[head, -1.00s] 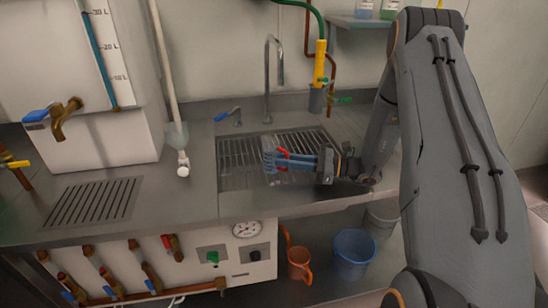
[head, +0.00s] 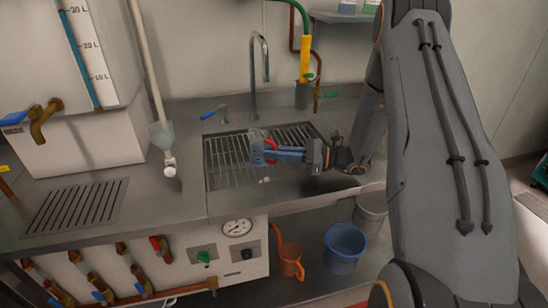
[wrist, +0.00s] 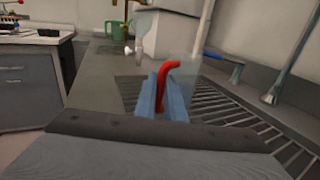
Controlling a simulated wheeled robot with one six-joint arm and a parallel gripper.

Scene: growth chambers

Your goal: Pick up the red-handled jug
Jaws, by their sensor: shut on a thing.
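The red-handled jug (head: 257,147) is a small clear jug, hard to make out against the sink grating. Its red handle (wrist: 163,78) stands upright between the blue fingers of my gripper (wrist: 166,95) in the wrist view. In the head view my gripper (head: 285,154) reaches in from the right over the sink and is shut on the jug's handle. The jug is upright. I cannot tell whether its base touches the grating (head: 225,172).
A steel tap (head: 254,65) rises behind the sink. A white tank (head: 75,140) stands at the left. A blue bucket (head: 344,246) and an orange jug (head: 290,262) are on the lower shelf. The counter strip (head: 170,205) left of the sink is clear.

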